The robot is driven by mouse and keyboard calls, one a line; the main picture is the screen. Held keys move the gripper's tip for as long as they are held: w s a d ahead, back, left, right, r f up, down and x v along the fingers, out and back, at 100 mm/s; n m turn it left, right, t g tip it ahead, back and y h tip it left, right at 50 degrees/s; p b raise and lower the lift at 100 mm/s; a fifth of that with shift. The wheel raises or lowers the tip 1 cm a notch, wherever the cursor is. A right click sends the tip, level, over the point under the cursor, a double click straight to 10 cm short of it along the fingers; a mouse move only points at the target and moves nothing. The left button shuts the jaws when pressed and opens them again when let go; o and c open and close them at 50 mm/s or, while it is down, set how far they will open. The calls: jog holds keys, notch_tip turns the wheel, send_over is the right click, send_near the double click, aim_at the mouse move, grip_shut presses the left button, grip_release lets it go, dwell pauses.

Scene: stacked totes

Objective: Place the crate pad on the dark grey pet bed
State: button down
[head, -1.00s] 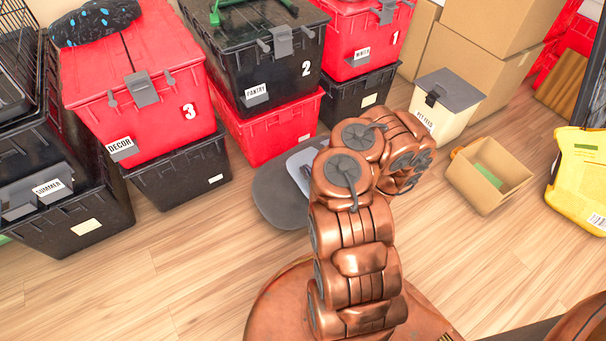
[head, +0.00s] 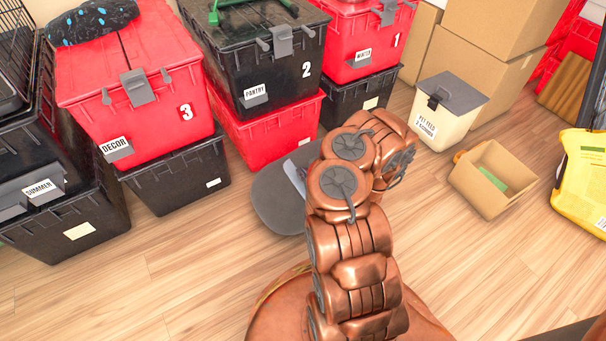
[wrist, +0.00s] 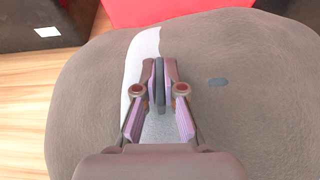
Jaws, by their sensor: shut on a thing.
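The dark grey pet bed (head: 272,208) lies on the floor in front of the stacked totes, partly hidden by my arm in the head view. It fills much of the wrist view (wrist: 255,110) as a rounded cushion with a small dark oval mark. The light grey crate pad (head: 299,172) is over the bed, mostly behind my arm; in the wrist view it is a pale strip (wrist: 144,48) running under my gripper. My gripper (wrist: 160,84) is shut on the pad, with a thin dark part between its fingertips. I cannot tell whether the pad touches the bed.
A red tote (head: 270,122) and a black tote (head: 180,180) stand close behind the bed. A pet feed bin (head: 446,112) and an open cardboard box (head: 480,195) with something green inside are at the right. The wood floor at front left is clear.

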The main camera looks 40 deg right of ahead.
jog(key=shift+f+b, duration=0.3)
jog(key=shift+f, duration=0.05)
jog(key=c, duration=1.3)
grip_release()
jog(key=shift+r, duration=0.1)
